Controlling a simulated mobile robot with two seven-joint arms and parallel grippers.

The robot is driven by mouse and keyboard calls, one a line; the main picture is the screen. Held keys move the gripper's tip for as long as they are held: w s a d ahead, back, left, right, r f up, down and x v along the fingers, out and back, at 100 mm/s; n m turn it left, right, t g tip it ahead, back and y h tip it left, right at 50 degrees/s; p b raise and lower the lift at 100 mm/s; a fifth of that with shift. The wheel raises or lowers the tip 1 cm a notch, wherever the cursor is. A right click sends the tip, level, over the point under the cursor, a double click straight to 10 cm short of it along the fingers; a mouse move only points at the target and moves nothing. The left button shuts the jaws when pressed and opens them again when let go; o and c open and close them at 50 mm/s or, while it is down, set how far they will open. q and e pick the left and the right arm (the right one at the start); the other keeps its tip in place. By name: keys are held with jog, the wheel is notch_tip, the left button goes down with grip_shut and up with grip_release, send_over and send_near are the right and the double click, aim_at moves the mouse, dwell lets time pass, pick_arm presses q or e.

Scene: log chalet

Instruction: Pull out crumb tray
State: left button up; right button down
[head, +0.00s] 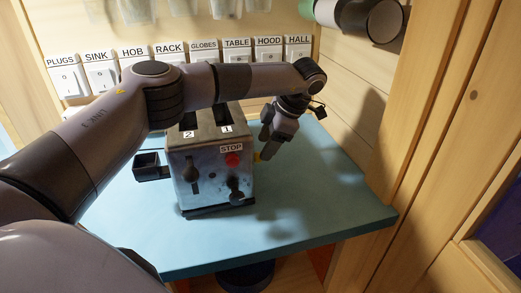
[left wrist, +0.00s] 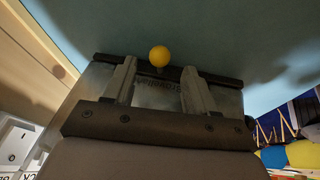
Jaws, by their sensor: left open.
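A metal toaster (head: 207,178) with two top slots marked 2 and 1 stands on the blue-green table. A yellow ball knob (head: 258,157) shows at its right side, partly hidden behind my left gripper (head: 267,145). In the left wrist view the knob (left wrist: 160,56) sits by the toaster's dark lower edge (left wrist: 222,80). There my left gripper (left wrist: 159,66) is open, fingers pointing towards the knob, one on each side of it in the picture. I cannot tell whether they touch it. No tray body is clearly visible. My right gripper is out of view.
A black box-like part (head: 150,170) juts out at the toaster's left. A red STOP button (head: 232,159) and dark levers are on its front. Labelled switches (head: 102,77) line the back wall. The table (head: 325,205) is clear to the right, up to a wooden wall.

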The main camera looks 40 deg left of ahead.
pick_arm(q)
jog(key=shift+x, duration=2.1)
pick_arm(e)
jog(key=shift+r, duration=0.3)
